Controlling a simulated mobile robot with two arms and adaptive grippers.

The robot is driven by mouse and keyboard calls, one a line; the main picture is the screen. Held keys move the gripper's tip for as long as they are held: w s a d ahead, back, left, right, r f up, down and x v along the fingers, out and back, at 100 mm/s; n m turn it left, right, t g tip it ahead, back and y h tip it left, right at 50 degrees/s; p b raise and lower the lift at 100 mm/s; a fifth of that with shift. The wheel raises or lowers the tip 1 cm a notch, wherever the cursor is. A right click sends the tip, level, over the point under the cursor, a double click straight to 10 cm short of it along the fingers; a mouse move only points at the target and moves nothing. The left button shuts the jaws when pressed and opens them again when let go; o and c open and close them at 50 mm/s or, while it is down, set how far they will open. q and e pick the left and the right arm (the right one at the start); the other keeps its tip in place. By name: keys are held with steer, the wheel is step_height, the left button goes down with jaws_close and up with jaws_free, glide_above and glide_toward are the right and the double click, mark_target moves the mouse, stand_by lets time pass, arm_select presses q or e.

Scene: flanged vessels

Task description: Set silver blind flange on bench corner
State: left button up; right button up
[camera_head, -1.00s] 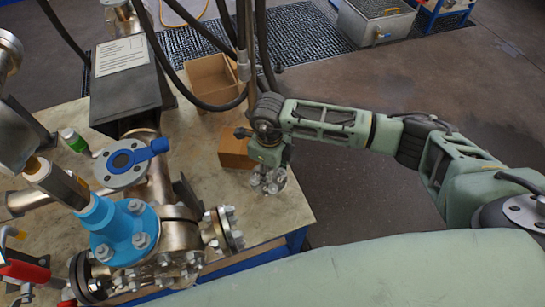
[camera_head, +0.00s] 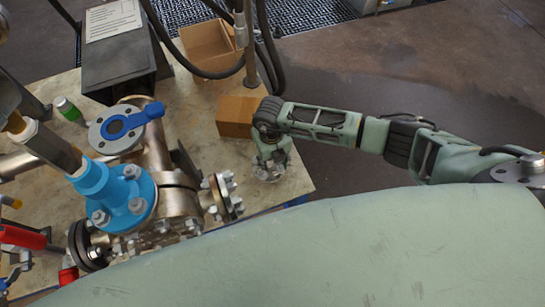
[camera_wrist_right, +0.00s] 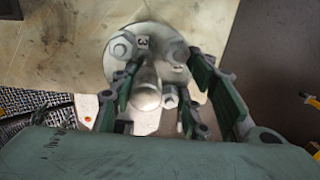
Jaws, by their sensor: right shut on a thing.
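The silver blind flange (camera_head: 268,172) is a round metal disc with bolts, low over the right corner of the bench (camera_head: 290,188) in the head view. My right gripper (camera_head: 270,160) is directly above it and shut on it. In the right wrist view the flange (camera_wrist_right: 150,48) shows its round face with several bolts and a central stub, and the fingers of my right gripper (camera_wrist_right: 163,95) are around the stub. Whether the disc touches the bench top cannot be told. My left gripper is not in view.
A closed cardboard box (camera_head: 237,115) stands just behind my right gripper, and an open cardboard box (camera_head: 208,45) is farther back. The flanged vessel (camera_head: 160,185) with a blue fitting (camera_head: 120,195) fills the left.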

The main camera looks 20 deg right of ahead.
steer(key=shift+w+f+b, duration=0.1)
steer(key=shift+f+b, duration=2.35)
steer(key=shift+f, duration=0.7)
steer(key=shift+f+b, duration=0.35)
steer(key=shift+f, duration=0.05)
steer(key=o, duration=1.3)
steer(key=shift+o, duration=1.3)
steer(key=shift+s+f, duration=0.2)
steer(key=o, duration=0.4)
steer(key=shift+r, duration=0.1)
steer(key=shift+w, duration=0.1)
step_height(320, 180, up, 7)
steer(key=p, duration=0.6)
